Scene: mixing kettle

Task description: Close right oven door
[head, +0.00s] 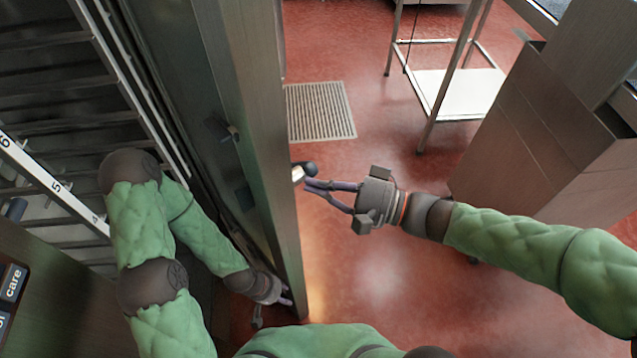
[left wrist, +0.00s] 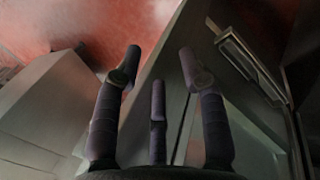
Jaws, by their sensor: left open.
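The right oven door (head: 262,110) is a tall metal panel standing open, seen nearly edge-on, in the middle of the head view. A small dark and white handle (head: 298,174) sticks out from its right side. My right gripper (head: 310,186) is at this handle, its fingertips close together. I cannot tell whether they grip it. My left gripper (head: 272,312) is low by the inner face of the door, near its bottom edge. In the left wrist view its fingers (left wrist: 159,58) are spread and empty, in front of a grey panel (left wrist: 170,75).
The oven cavity with rack rails (head: 60,85) and a numbered strip (head: 55,188) lies at left. A steel table with a low shelf (head: 460,92) stands at the back. A grey cabinet (head: 535,125) is at right. Red floor with a drain grate (head: 320,111) is clear between.

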